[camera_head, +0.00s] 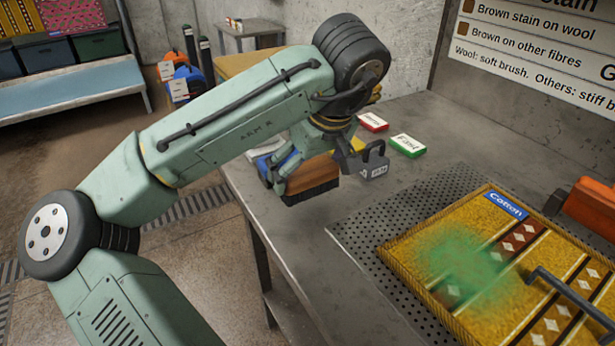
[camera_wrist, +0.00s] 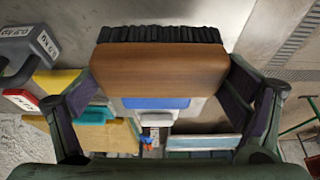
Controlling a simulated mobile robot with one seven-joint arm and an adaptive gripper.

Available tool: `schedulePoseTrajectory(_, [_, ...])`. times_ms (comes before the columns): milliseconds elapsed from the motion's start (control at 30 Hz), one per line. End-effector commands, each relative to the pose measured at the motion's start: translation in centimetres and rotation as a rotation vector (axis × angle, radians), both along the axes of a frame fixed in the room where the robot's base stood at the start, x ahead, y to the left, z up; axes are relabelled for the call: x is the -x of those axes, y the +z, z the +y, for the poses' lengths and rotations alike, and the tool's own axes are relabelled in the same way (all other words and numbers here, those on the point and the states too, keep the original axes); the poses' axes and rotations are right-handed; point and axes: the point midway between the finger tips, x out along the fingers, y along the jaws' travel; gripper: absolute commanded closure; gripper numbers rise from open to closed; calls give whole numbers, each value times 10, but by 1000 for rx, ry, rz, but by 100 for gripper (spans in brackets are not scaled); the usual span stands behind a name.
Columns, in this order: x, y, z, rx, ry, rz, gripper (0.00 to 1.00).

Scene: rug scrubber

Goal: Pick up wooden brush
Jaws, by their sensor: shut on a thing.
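The wooden brush (camera_head: 312,174) has a brown wooden back and dark bristles. It is near the left edge of the grey metal table, bristles pointing down. In the wrist view the brush (camera_wrist: 160,68) fills the upper middle, between the two fingers. My gripper (camera_head: 303,172) is shut on it, with one finger at each end of the wood; the gripper also shows in the wrist view (camera_wrist: 161,84). The arm partly hides the brush in the head view. I cannot tell whether the bristles touch the table.
A dark grey labelled block with a handle (camera_head: 373,163) stands close right of the brush. Red (camera_head: 373,122) and green (camera_head: 408,145) labelled blocks lie behind it. A yellow patterned rug (camera_head: 400,258) with a green stain lies on a perforated mat (camera_head: 352,236). Table between is clear.

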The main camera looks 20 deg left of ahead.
Motion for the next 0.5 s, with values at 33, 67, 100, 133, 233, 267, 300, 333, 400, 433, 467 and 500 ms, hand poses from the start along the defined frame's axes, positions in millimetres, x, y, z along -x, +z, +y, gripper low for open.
schedulePoseTrajectory(33, [11,-2,-3,-5,0,-1,40])
schedulePoseTrajectory(67, [17,-2,-5,-6,1,0,40])
schedulePoseTrajectory(100, [26,0,-9,-5,0,-2,40])
schedulePoseTrajectory(133, [33,0,-12,-6,0,-2,40])
schedulePoseTrajectory(233, [57,2,-22,-5,1,-2,40])
schedulePoseTrajectory(267, [64,3,-25,-7,0,-1,40])
schedulePoseTrajectory(300, [73,4,-28,-6,1,-2,40])
schedulePoseTrajectory(333, [79,5,-31,-5,2,-2,40])
schedulePoseTrajectory(400, [93,6,-37,-4,2,-1,40])
schedulePoseTrajectory(433, [98,7,-39,-4,2,-1,40])
schedulePoseTrajectory(467, [104,8,-42,-4,1,-1,40])
schedulePoseTrajectory(500, [110,8,-44,-3,2,-1,40])
